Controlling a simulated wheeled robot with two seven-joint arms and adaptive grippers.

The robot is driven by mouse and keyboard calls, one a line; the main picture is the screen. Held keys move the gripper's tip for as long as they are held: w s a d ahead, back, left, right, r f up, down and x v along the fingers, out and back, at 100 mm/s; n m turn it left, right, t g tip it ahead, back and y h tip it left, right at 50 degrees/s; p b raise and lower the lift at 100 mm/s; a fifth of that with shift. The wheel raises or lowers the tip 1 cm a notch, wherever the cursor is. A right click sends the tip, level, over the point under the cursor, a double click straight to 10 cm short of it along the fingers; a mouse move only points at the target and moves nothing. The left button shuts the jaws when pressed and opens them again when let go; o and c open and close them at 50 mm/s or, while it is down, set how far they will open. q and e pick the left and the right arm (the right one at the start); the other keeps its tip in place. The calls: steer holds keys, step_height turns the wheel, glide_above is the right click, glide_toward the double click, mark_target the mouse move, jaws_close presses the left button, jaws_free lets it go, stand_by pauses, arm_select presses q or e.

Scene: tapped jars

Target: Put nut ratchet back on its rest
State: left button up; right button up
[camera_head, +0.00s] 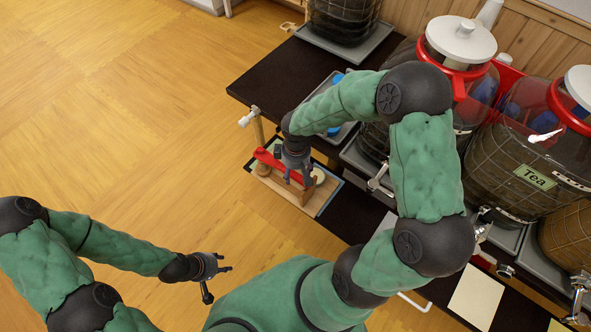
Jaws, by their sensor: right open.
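A small wooden stand (262,184) with upright posts sits at the left edge of the dark counter. A red bar-shaped piece (266,158) lies across it; I cannot tell whether this is the nut ratchet or part of the rest. My left gripper (221,281) is open and empty above the wooden floor, away from the counter.
Large tapped jars stand along the right, one labelled Tea (534,177), with metal taps (380,178) pointing toward the counter's front. A grey tray with a blue item (333,131) is behind my right gripper. A pale sheet (476,299) lies at lower right. The floor at left is clear.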

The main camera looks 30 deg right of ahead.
steer(key=shift+r+p, duration=2.25)
steer(key=shift+r, duration=0.65)
steer(key=shift+r, duration=0.15)
step_height(320, 180, up, 12)
